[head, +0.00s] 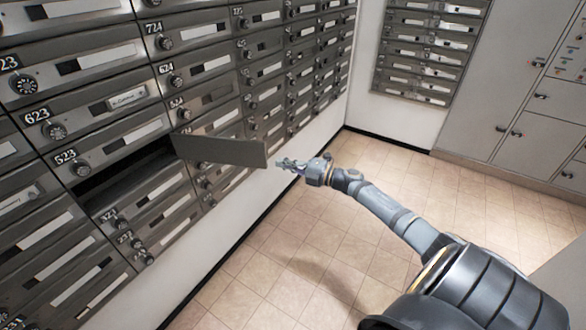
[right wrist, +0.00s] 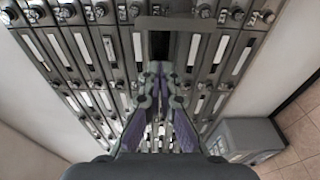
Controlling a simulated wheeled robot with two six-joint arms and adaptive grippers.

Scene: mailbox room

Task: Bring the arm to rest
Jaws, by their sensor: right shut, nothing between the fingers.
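My right arm (head: 385,205) reaches in from the lower right in the head view. Its gripper (head: 279,162) is at the free edge of an open mailbox door (head: 222,151); I cannot tell whether they touch. The door stands swung out from the mailbox wall, beside a dark open compartment (head: 125,184) below the label 523. In the right wrist view, the right gripper (right wrist: 159,68) is shut with nothing between its fingers, pointing at the mailbox wall. A dark opening (right wrist: 160,45) shows beyond the fingertips. My left gripper is not in view.
The mailbox wall (head: 60,115) with round knobs fills the left of the head view. More mailboxes (head: 425,50) hang on the back wall, and grey lockers (head: 500,90) stand at the right. The tiled floor (head: 300,245) between them is clear.

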